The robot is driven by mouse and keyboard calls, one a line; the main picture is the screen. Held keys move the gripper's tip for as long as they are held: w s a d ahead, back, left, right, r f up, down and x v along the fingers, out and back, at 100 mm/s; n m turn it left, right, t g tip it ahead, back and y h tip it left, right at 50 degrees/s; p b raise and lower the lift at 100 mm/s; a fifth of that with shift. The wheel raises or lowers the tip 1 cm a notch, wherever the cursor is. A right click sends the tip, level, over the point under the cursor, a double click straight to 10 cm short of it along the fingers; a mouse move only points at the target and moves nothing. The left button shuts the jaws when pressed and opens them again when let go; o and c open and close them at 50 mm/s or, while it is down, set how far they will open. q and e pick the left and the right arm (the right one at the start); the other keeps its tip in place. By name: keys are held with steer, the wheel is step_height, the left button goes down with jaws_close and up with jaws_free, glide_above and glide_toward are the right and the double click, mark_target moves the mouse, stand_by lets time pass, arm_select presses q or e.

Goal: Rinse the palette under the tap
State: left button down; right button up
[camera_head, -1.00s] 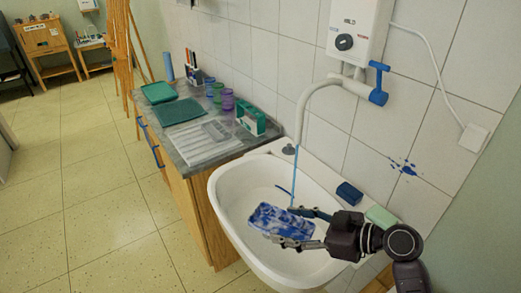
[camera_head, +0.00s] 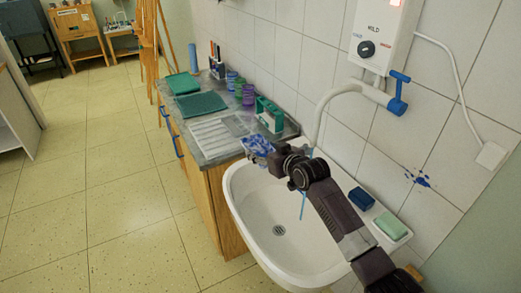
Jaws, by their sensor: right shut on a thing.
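The palette (camera_head: 257,145), streaked blue and white, is in my right gripper (camera_head: 268,155), held over the left rim of the white sink (camera_head: 236,208) by the counter's near end. The gripper is shut on it; its fingers are mostly hidden behind my wrist. The tap (camera_head: 337,92) has a white curved spout and a blue handle (camera_head: 398,92). A thin blue stream of water (camera_head: 303,206) shows below my arm, apart from the palette. My left gripper is not in view.
The grey counter (camera_head: 222,157) holds a white ridged drainer (camera_head: 213,134), green trays (camera_head: 201,104), cups (camera_head: 248,95) and a green-and-white box (camera_head: 269,114). A blue block (camera_head: 361,198) and green soap (camera_head: 390,226) lie on the sink's right ledge. The basin's drain (camera_head: 278,230) is uncovered.

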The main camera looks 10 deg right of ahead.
steer(key=d, duration=0.1)
steer(key=s+d, duration=0.1)
steer(key=shift+d+f, duration=0.3)
steer(key=s+d+f+b, duration=0.2)
steer(key=s+d, duration=0.2)
steer(key=d, duration=0.5)
steer(key=shift+s+d+r, duration=0.1)
steer(key=shift+s, duration=0.05)
stand_by(0.5)
steer(key=shift+s+a+p, duration=0.25)
steer(key=shift+s+p, duration=0.15)
steer(key=shift+s, duration=0.15)
steer(key=shift+w, duration=0.1)
steer(key=shift+w+d+b, duration=0.25)
steer(key=shift+w+b, duration=0.1)
steer(key=shift+w, duration=0.15)
